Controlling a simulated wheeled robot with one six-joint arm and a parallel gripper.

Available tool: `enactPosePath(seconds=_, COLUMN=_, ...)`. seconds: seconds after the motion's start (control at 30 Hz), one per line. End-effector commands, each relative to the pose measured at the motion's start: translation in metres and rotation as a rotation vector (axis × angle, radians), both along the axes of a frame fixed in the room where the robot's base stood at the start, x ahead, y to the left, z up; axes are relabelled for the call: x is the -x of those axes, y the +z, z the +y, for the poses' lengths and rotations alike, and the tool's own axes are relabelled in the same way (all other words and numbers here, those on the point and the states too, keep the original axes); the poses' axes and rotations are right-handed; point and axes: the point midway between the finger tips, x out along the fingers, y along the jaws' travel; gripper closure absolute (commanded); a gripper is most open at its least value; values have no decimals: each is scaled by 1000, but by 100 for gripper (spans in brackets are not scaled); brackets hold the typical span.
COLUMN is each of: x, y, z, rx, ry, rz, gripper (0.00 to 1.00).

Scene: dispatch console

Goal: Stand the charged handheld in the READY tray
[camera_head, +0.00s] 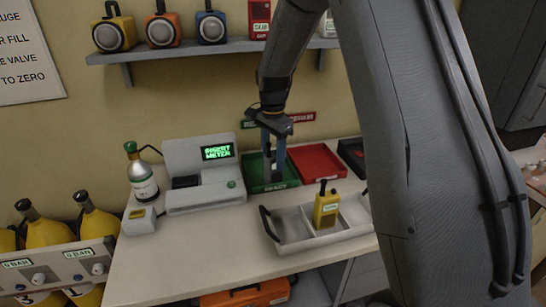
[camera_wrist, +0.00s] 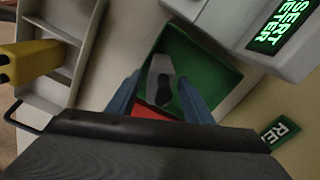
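The green tray (camera_head: 254,183) stands on the counter beside the meter, under a green sign partly hidden by my arm. A grey handheld (camera_head: 275,172) with a dark antenna is in it and looks upright. In the wrist view the handheld (camera_wrist: 160,72) shows from above, with green tray floor (camera_wrist: 205,60) around it. My gripper (camera_head: 274,150) points down over the tray, its two blue fingers (camera_wrist: 160,92) on either side of the handheld. Green shows between each finger and the handheld, so the gripper looks open. The handheld's lower end is hard to see.
A yellow handheld (camera_head: 326,212) stands in a pale divided carrier (camera_head: 292,240) in front. The meter (camera_head: 200,195) with a lit green screen is left of the green tray. A red tray (camera_head: 318,160) is right. A lamp shelf (camera_head: 170,51) hangs above.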

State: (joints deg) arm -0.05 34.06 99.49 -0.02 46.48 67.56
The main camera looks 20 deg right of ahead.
Motion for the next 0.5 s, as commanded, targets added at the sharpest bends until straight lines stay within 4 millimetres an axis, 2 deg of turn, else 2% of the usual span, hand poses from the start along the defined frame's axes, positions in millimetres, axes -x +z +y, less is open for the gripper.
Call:
enactPosePath(seconds=0.27, x=0, y=4, z=0, rx=0, ry=0, rz=-1, gripper=53)
enactPosePath(seconds=0.37, x=-2, y=13, z=0, rx=0, ry=0, rz=-3, gripper=53)
enactPosePath(seconds=0.5, x=-2, y=36, z=0, rx=0, ry=0, rz=-5, gripper=53)
